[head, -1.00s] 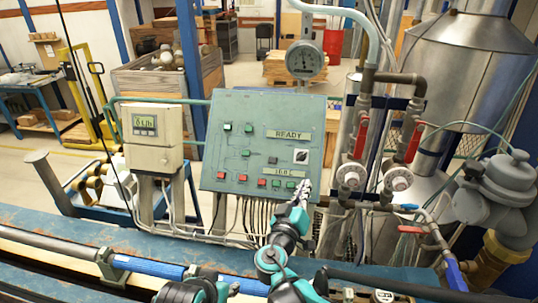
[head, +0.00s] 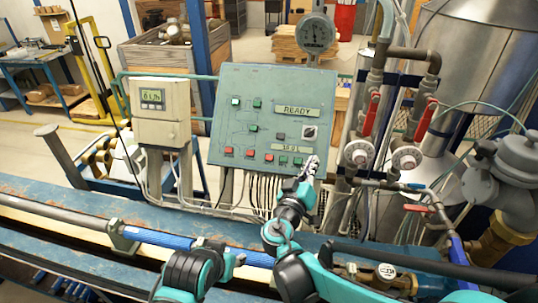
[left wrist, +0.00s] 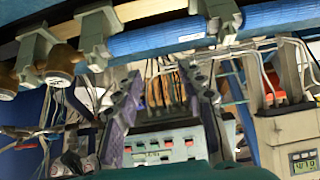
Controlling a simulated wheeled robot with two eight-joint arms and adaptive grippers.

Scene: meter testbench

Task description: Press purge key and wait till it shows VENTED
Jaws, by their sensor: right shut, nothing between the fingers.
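The green control panel (head: 225,100) stands tilted at the middle of the head view. Its upper display (head: 293,110) reads READY; a lower small display (head: 290,148) is too blurred to read surely. Red and green keys (head: 249,153) line its bottom edge; their labels are unreadable, so I cannot tell which is purge. My right gripper (head: 312,163) is shut and empty, its tip in front of the panel's lower right corner, close to the green keys (head: 298,162). Contact cannot be told. My left gripper (left wrist: 168,80) is open and empty in the left wrist view, where the panel shows upside down.
A meter box (head: 160,98) stands left of the panel. A gauge (head: 315,33) rises behind it. Pipes with red valve levers (head: 371,115) stand at the right. A blue pipe (head: 160,238) crosses in front. Cables hang below the panel.

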